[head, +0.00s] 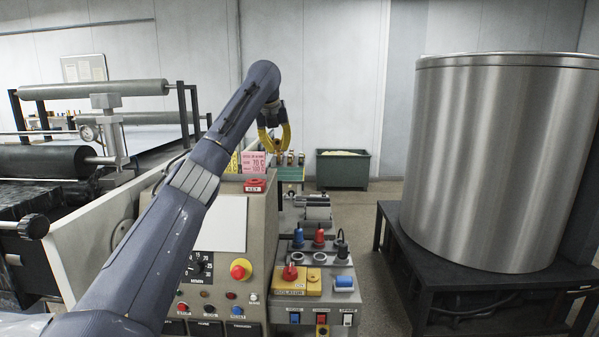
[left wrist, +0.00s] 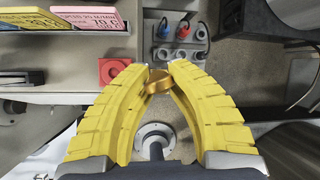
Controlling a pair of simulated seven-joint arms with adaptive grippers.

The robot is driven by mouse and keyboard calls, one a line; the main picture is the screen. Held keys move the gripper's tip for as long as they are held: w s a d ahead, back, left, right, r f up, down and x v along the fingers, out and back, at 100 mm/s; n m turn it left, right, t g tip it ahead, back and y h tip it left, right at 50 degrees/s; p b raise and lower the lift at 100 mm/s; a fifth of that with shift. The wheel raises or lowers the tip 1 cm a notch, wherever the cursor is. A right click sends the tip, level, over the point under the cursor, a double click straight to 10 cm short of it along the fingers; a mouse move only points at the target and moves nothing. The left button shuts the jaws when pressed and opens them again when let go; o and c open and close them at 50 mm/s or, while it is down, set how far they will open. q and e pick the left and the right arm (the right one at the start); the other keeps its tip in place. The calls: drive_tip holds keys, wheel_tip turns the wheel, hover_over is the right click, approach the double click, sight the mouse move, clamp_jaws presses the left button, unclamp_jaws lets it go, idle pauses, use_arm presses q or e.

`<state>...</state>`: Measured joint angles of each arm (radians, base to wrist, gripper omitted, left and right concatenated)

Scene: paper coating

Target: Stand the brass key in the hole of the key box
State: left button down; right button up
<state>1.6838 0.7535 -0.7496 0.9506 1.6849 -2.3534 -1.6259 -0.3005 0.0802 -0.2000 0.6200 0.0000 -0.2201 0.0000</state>
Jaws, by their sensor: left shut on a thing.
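My left gripper (head: 273,145) is raised over the back of the control cabinet, its yellow fingers pointing down. In the left wrist view its fingers (left wrist: 160,78) are closed on the brass key (left wrist: 158,84), which shows as a gold band between the tips. In the head view I cannot make out the key. The red key box (head: 255,186) sits on top of the cabinet, labelled KEY on its front. In the left wrist view the key box (left wrist: 113,70) lies just left of the fingertips, partly covered by the left finger. My right gripper is not in view.
A pink sign (head: 254,164) stands behind the key box. A panel with several coloured plugs (head: 319,238) is to the right of the cabinet. A large steel drum (head: 500,160) stands further right. A green bin (head: 343,170) is on the floor behind.

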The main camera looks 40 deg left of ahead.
use_arm(q)
drive_tip(key=s+a+y, duration=0.1)
drive_tip(key=s+a, duration=0.3)
drive_tip(key=a, duration=0.2)
drive_tip(key=shift+a, duration=0.4)
drive_tip(key=shift+f, duration=2.8)
drive_tip(key=shift+f, duration=1.8)
drive_tip(key=c, duration=1.3)
unclamp_jaws()
drive_tip(key=shift+o, duration=0.2)
